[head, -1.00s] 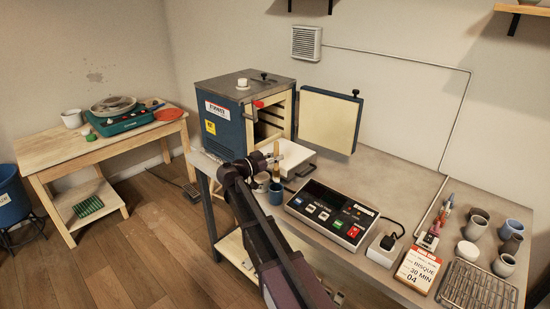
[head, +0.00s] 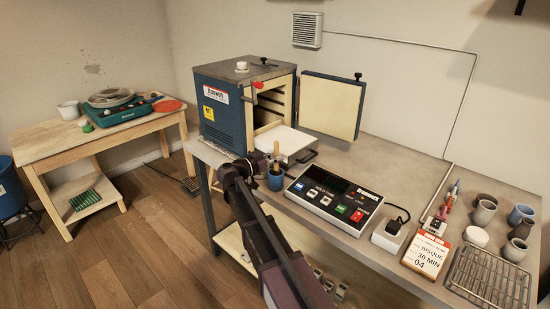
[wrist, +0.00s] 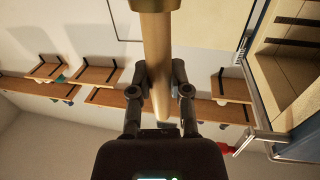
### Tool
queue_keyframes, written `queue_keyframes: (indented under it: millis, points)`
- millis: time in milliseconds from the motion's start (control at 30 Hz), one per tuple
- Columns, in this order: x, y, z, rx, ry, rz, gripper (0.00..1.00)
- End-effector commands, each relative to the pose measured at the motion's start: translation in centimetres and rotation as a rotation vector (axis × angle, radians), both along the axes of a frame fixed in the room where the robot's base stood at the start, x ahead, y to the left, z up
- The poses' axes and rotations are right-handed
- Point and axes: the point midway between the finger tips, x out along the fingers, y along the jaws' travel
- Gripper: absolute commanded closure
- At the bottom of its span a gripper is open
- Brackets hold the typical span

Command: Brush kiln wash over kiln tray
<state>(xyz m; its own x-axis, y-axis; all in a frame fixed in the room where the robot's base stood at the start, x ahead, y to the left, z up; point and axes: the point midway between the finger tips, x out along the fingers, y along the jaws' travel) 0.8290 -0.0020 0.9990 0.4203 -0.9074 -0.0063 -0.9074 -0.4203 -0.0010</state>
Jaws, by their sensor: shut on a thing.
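The white kiln tray (head: 286,141) sticks out from the open kiln, with a dark handle at its front. A brush with a wooden handle (head: 276,151) stands near upright at the blue cup (head: 275,181), just in front of the tray. Its lower end is hidden, so I cannot tell how deep it sits in the cup. My gripper (head: 262,163) is beside the brush, at the cup's left. In the wrist view, my gripper (wrist: 160,95) is shut on the wooden brush handle (wrist: 157,60). A metallic band (wrist: 155,4) shows at the top edge; the bristles are out of view.
The blue kiln (head: 225,115) stands behind, its door (head: 332,105) swung open to the right. A control box (head: 333,200) is close right of the cup.

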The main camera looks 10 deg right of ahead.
Motion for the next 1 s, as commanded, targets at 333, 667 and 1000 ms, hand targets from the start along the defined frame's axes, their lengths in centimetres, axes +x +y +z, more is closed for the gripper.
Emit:
queue_keyframes:
  millis: [333,667,1000]
  points:
    - [0.00,-0.02,-1.22,0.000,0.000,0.000,1.00]
    - [0.00,-0.04,-1.19,0.000,0.000,0.000,0.73]
    - [0.00,-0.06,-1.20,0.000,0.000,-0.001,0.36]
